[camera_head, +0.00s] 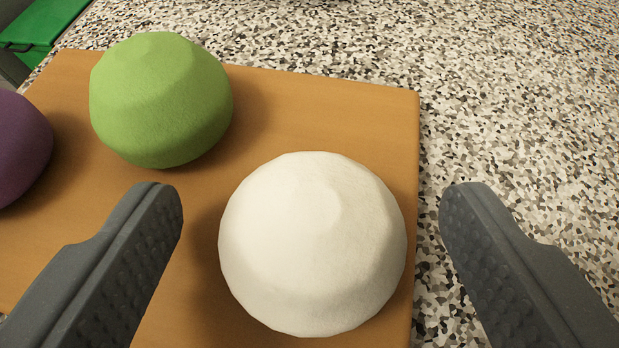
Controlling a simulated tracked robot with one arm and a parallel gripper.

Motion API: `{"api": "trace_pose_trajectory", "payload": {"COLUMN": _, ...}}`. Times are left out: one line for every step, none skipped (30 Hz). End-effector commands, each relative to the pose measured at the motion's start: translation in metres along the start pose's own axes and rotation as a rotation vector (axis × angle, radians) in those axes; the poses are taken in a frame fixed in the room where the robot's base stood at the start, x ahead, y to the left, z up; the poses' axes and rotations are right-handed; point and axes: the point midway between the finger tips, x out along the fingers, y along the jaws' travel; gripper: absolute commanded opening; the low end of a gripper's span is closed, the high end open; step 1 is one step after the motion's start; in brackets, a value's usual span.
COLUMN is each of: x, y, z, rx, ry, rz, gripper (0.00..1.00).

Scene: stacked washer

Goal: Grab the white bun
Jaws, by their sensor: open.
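The white bun (312,243) is a rounded, faceted dome on the right part of an orange-brown board (340,110), close to the board's right edge. My gripper (312,195) is open, with one dark grey finger to the left of the bun and the other to the right. Gaps show between the bun and both fingers in this view. Nothing is held. How high the fingertips are above the board is hard to tell.
A green bun (160,100) sits on the board up and left of the white bun. A purple bun (18,148) is cut off at the left edge. Speckled countertop (510,110) lies clear to the right. A green object (42,22) is at the top left.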

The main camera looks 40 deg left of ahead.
Motion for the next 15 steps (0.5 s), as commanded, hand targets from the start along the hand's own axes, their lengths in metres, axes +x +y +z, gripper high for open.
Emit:
{"api": "trace_pose_trajectory", "payload": {"x": -0.0001, "y": 0.0001, "z": 0.0003, "rx": 0.0, "ry": 0.0, "rz": 0.0, "gripper": 0.73}}
{"api": "trace_pose_trajectory", "payload": {"x": -0.0001, "y": 0.0, "z": 0.0002, "rx": 0.0, "ry": 0.0, "rz": 0.0, "gripper": 0.73}}
{"api": "trace_pose_trajectory", "payload": {"x": 0.0, "y": 0.0, "z": 0.0002, "rx": -0.001, "ry": 0.0, "rz": 0.0, "gripper": 0.67}}
{"api": "trace_pose_trajectory", "payload": {"x": 0.0, "y": 0.0, "z": 0.0002, "rx": 0.0, "ry": 0.0, "rz": 0.0, "gripper": 0.59}}
{"api": "trace_pose_trajectory", "payload": {"x": 0.0, "y": 0.0, "z": 0.0002, "rx": -0.001, "ry": 0.0, "rz": 0.0, "gripper": 0.51}}
{"api": "trace_pose_trajectory", "payload": {"x": 0.0001, "y": -0.0001, "z": 0.0002, "rx": -0.001, "ry": 0.0, "rz": 0.0, "gripper": 0.39}}
{"api": "trace_pose_trajectory", "payload": {"x": 0.0001, "y": -0.0001, "z": 0.0002, "rx": -0.001, "ry": 0.0, "rz": 0.0, "gripper": 0.31}}
{"api": "trace_pose_trajectory", "payload": {"x": 0.0001, "y": -0.0001, "z": 0.0002, "rx": -0.001, "ry": 0.0, "rz": 0.0, "gripper": 0.24}}
{"api": "trace_pose_trajectory", "payload": {"x": 0.0002, "y": -0.0001, "z": 0.0001, "rx": -0.001, "ry": 0.0, "rz": 0.0, "gripper": 0.24}}
{"api": "trace_pose_trajectory", "payload": {"x": 0.0002, "y": -0.0001, "z": 0.0001, "rx": -0.001, "ry": 0.0, "rz": 0.0, "gripper": 0.24}}
{"api": "trace_pose_trajectory", "payload": {"x": 0.0003, "y": -0.0001, "z": 0.0002, "rx": -0.001, "ry": 0.0, "rz": 0.0, "gripper": 0.24}}
{"api": "trace_pose_trajectory", "payload": {"x": 0.0003, "y": -0.0002, "z": 0.0001, "rx": -0.001, "ry": 0.0, "rz": 0.0, "gripper": 0.24}}
{"api": "trace_pose_trajectory", "payload": {"x": 0.0004, "y": -0.0002, "z": 0.0001, "rx": -0.001, "ry": 0.0, "rz": 0.0, "gripper": 0.24}}
{"api": "trace_pose_trajectory", "payload": {"x": 0.0003, "y": -0.0002, "z": 0.0, "rx": -0.001, "ry": 0.0, "rz": 0.0, "gripper": 0.24}}
{"api": "trace_pose_trajectory", "payload": {"x": 0.0004, "y": -0.0003, "z": 0.0, "rx": -0.001, "ry": 0.0, "rz": -0.001, "gripper": 0.24}}
